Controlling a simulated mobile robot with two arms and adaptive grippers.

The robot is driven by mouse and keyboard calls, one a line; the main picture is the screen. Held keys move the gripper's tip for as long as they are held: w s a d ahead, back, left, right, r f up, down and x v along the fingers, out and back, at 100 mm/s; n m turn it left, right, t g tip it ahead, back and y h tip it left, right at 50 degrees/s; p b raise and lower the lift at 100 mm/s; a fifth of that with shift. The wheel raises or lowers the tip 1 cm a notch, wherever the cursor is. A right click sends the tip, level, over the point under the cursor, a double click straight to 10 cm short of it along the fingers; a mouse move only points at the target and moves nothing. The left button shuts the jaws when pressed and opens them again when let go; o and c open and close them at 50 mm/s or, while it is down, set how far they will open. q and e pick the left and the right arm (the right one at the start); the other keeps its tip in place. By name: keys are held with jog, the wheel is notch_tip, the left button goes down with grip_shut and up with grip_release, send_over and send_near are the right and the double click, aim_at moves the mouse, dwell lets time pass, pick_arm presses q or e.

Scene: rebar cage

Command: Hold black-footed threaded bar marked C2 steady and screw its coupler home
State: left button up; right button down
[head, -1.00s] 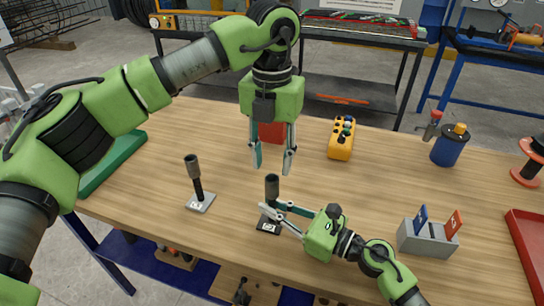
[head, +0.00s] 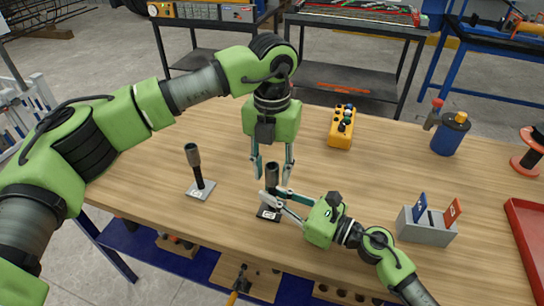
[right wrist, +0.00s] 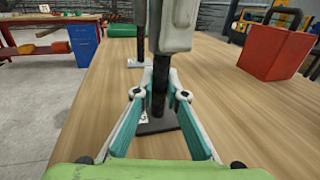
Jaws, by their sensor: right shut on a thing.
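The black-footed threaded bar (head: 269,213) stands upright near the table's front; its foot has a white label too small to read. Its dark grey coupler (head: 272,173) sits at the bar's top. My right gripper (head: 270,198) is shut on the bar below the coupler; the right wrist view shows its teal fingers (right wrist: 159,93) on both sides of the bar (right wrist: 159,88). My left gripper (head: 273,178) points down from above, open, its fingers either side of the coupler with gaps visible. In the right wrist view, a left finger hides the coupler.
A second bar with a pale grey foot (head: 200,190) and coupler stands to the left. A yellow button box (head: 342,127), blue can (head: 450,133) and grey holder with cards (head: 427,228) are behind and right. A red box (right wrist: 277,52) shows in the right wrist view.

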pick_arm(q)
jog(key=shift+f, duration=0.45)
grip_shut()
jog(key=m, duration=0.5)
jog(key=shift+m, duration=0.3)
jog(key=m, duration=0.6)
jog(key=shift+o, duration=0.9)
grip_release()
